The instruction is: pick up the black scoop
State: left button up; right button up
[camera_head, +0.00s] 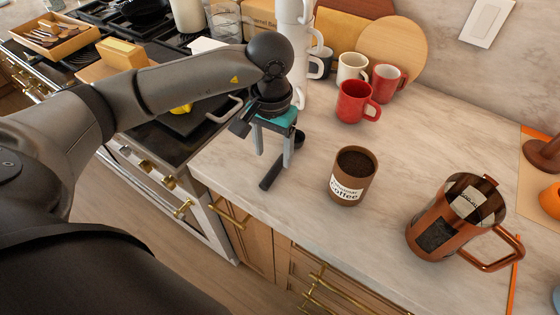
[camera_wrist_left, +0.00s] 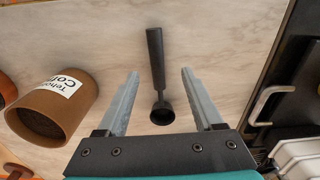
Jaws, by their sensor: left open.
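The black scoop (camera_wrist_left: 155,62) lies on the marble counter, its handle pointing away and its round bowl nearest my gripper in the left wrist view. In the head view its handle (camera_head: 271,172) shows beside the fingers, and its bowl is partly hidden behind a finger. My left gripper (camera_head: 274,162) points down over the scoop. Its two fingers (camera_wrist_left: 158,72) are open, one on each side of the scoop in the wrist picture, with nothing held. I cannot tell the exact height of the fingertips above the counter. My right gripper is not in view.
A coffee canister (camera_head: 352,176) stands right of the gripper, with a copper French press (camera_head: 455,220) farther right. A red mug (camera_head: 356,102) and other mugs stand behind. The stove (camera_head: 165,140) is at left. The counter's front edge is close to the scoop.

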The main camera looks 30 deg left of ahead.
aim_at(275, 168)
pick_arm(q)
jog(key=f, duration=0.3)
jog(key=shift+s+d+f, duration=0.25)
jog(key=shift+f, duration=0.65)
grip_shut()
jog(key=shift+w, duration=0.1)
